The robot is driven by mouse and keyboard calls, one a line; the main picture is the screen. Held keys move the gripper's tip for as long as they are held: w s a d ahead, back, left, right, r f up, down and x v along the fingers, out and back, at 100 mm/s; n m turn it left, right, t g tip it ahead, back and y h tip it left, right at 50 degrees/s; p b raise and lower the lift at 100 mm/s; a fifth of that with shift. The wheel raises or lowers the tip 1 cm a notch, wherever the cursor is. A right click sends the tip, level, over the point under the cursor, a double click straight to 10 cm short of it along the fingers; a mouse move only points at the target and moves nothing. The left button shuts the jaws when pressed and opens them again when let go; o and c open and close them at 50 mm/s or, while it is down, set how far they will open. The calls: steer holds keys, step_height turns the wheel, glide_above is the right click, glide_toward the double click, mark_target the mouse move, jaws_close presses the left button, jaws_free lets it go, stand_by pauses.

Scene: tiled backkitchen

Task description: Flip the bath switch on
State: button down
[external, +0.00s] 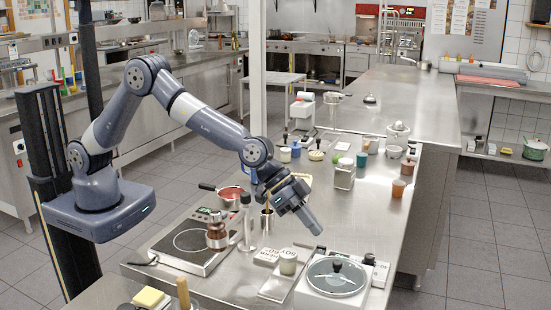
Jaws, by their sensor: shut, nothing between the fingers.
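A white box with a round glass lid and a dark knob (337,277), which looks like the bath, stands at the front right of the steel counter. A small dark part (370,259) shows at its back right corner; I cannot tell whether it is the switch or which way it is set. My gripper (314,226) is shut and empty. It points down to the right, above the counter, behind and a little left of the bath in the picture, apart from it.
Left of the bath are a small jar (288,262), a hot plate (195,242), a pepper mill (217,230) and a red pan (231,194). Several jars and cups, such as a glass jar (344,174), stand further back. The counter (345,220) right of my gripper is mostly clear.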

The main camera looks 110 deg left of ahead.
steer(key=d+b+v, duration=0.1)
steer(key=b+v, duration=0.1)
steer(key=v, duration=0.7)
steer(key=shift+s+d, duration=0.25)
steer(key=shift+d, duration=0.1)
steer(key=shift+r, duration=0.1)
steer(key=p+x, duration=0.1)
steer(key=x, duration=0.7)
steer(key=shift+a, duration=0.85)
steer(key=shift+w, duration=0.15)
